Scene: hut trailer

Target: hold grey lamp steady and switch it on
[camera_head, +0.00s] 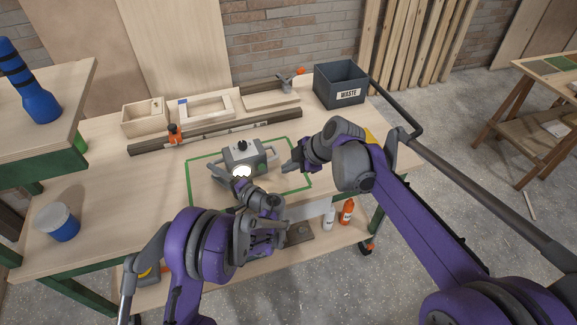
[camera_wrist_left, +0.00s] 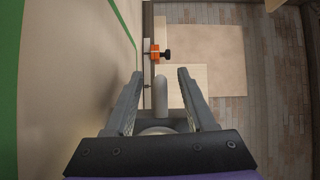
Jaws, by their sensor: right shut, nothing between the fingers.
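The grey lamp (camera_head: 243,153) stands on the workbench inside a green outline, with a black knob on top and a handle on each side. Its round front face looks bright white. My left gripper (camera_head: 230,179) is at the lamp's left handle. In the left wrist view my left gripper (camera_wrist_left: 159,88) is open, with a grey bar (camera_wrist_left: 161,100), apparently that handle, between its fingers and gaps on both sides. My right gripper (camera_head: 289,166) is shut and empty, just right of the lamp's right handle. My left gripper hides part of the lamp's lower front.
Behind the lamp lie a long dark rail (camera_head: 225,131) with an orange clamp (camera_head: 174,134), wooden boxes and a frame. The waste bin (camera_head: 341,84) stands at the back right. A blue pot (camera_head: 57,222) stands at the left.

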